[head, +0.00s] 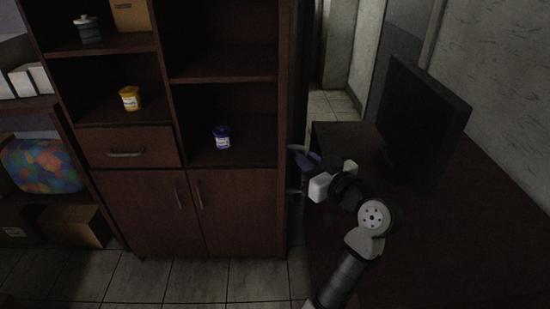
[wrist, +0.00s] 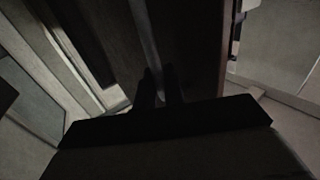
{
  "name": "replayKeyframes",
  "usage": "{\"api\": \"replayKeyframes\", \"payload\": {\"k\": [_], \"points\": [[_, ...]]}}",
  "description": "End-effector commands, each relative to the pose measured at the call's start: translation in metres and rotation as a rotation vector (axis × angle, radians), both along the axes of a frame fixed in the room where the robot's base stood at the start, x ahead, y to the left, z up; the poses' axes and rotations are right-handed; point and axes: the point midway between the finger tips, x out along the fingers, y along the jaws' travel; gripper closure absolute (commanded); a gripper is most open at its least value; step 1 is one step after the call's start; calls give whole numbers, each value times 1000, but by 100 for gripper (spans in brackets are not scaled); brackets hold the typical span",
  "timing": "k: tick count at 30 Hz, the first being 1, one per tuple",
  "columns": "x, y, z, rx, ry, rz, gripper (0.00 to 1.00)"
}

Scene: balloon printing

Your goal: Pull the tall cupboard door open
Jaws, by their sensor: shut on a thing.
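The tall cupboard door (wrist: 195,40) is a dark wooden panel in the wrist view. A long straight metal bar handle (wrist: 146,35) runs down it. My gripper (wrist: 160,88) is shut on this handle, with a dark finger on each side of it. In the head view my gripper (head: 304,160) is at the right side of the brown cabinet. Pale ends of the handle (head: 294,190) show beside it. The door face is hidden or seen nearly edge-on there, and I cannot tell how far it stands open.
The brown cabinet (head: 228,181) has open shelves holding a yellow tub (head: 130,98) and a purple tub (head: 222,137). A dark desk (head: 450,245) with a monitor (head: 422,115) stands close at right, beside my arm. Tiled floor (head: 200,280) is clear in front of the cabinet.

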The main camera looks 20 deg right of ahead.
Motion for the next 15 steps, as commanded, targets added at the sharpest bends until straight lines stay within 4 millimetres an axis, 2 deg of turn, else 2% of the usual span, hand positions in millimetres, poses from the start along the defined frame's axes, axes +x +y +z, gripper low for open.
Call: {"api": "replayKeyframes", "payload": {"k": [1, 6, 15], "points": [[-2, -10, 1, 1, -4, -3, 100], [-7, -30, 1, 0, -3, -1, 100], [-9, -41, 2, 1, -3, 2, 100]]}}
